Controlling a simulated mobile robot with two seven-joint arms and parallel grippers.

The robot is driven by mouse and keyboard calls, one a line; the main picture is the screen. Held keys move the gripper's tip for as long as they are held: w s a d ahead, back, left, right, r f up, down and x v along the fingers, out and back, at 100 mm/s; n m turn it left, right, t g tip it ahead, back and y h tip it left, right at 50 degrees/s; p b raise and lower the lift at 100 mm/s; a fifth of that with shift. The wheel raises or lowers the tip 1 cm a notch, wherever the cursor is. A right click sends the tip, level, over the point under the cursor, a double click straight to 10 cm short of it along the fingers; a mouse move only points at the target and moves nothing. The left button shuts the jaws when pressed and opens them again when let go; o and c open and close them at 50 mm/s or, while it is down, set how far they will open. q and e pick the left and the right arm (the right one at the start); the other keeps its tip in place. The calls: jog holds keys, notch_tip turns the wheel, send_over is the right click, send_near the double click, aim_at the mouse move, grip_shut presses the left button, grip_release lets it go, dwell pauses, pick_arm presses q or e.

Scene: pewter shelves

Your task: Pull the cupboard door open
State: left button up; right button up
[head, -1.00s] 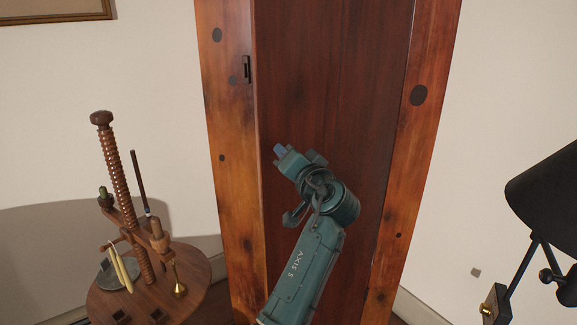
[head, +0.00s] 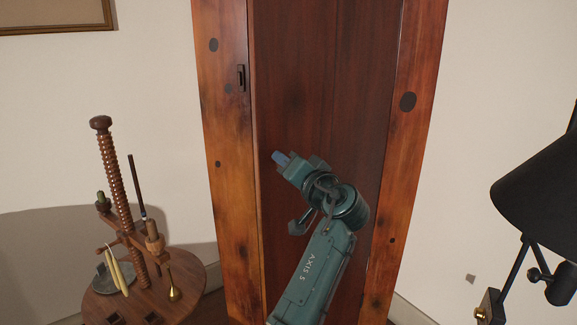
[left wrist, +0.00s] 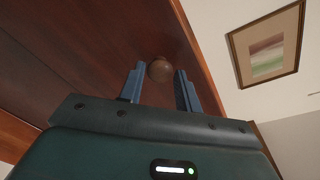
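The cupboard door (head: 295,75) is a tall dark red-brown panel set in a lighter orange wood frame, and it looks shut. A round brown knob (left wrist: 160,70) shows in the left wrist view, close to my left fingertips. My left gripper (head: 279,157) is in front of the door near its left edge in the head view. In the left wrist view this gripper (left wrist: 160,75) is open, with its two blue fingers on either side of the knob's lower part. I cannot tell whether they touch it. The knob is hidden in the head view. My right gripper is out of view.
A small dark latch plate (head: 240,77) is on the left frame post. A round wooden table (head: 190,292) with a tall screw stand (head: 112,180) is at the left. A black lamp (head: 545,190) is at the right. A framed picture (left wrist: 266,45) hangs on the wall.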

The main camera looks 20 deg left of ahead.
pick_arm(q)
jog(key=o, duration=0.3)
jog(key=shift+o, duration=0.2)
jog(key=v, duration=0.7)
jog(key=shift+s+d, duration=0.25)
jog(key=shift+c, duration=0.4)
